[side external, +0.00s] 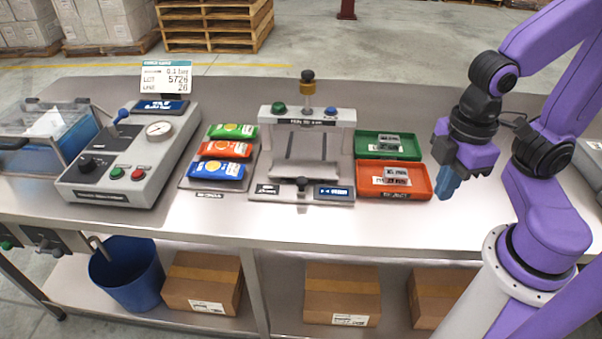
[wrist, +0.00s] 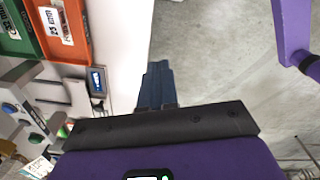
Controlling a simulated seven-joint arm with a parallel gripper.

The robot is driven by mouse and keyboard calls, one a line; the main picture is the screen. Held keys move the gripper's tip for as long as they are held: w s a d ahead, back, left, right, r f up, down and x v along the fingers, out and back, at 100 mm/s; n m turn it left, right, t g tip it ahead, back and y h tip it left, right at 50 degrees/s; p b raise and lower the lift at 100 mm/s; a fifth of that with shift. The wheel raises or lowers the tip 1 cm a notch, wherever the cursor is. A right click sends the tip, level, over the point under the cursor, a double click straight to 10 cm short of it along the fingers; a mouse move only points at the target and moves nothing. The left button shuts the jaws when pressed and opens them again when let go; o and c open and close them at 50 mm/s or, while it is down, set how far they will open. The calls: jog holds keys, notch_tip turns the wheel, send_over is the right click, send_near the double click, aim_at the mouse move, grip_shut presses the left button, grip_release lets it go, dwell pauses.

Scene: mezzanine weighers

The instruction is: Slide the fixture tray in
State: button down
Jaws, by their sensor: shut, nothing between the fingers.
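The fixture tray (side external: 305,146) appears to be the grey plate with dark lines in the middle press station (side external: 345,116). How far in it sits, I cannot tell. A small black knob (side external: 301,183) stands at its front, beside a lit display (side external: 334,191). That display also shows in the wrist view (wrist: 97,80). My gripper (side external: 446,190) is shut and empty, with blue fingers pointing down. It is right of the station and the orange tray, near the counter's front edge. In the wrist view its fingers (wrist: 156,82) are together, with floor behind them.
A green tray (side external: 362,138) and an orange tray (side external: 420,182) with labelled packs lie between the station and my gripper. Coloured pouches (side external: 228,149) lie left of the station. A gauge machine (side external: 110,182) stands further left. The counter's front strip (side external: 380,222) is clear.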

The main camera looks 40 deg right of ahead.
jog(key=w+a+f+n+t+h, duration=0.1)
jog(key=w+a+f+n+h, duration=0.1)
jog(key=w+a+n, duration=0.75)
jog(key=w+a+f+n+t+h, duration=0.15)
jog(key=w+a, duration=0.55)
jog(key=w, duration=0.7)
jog(key=shift+g+h, duration=0.25)
jog(key=x, duration=0.9)
jog(key=shift+s+a+f, duration=0.15)
jog(key=shift+a, duration=0.1)
jog(key=d, duration=0.1)
jog(key=w, duration=0.1)
jog(key=d, duration=0.1)
jog(key=shift+w+d+f, duration=0.25)
jog(key=shift+d+f, duration=0.05)
jog(key=shift+f, duration=0.05)
jog(key=shift+w+d, duration=0.35)
jog(key=shift+d, duration=0.15)
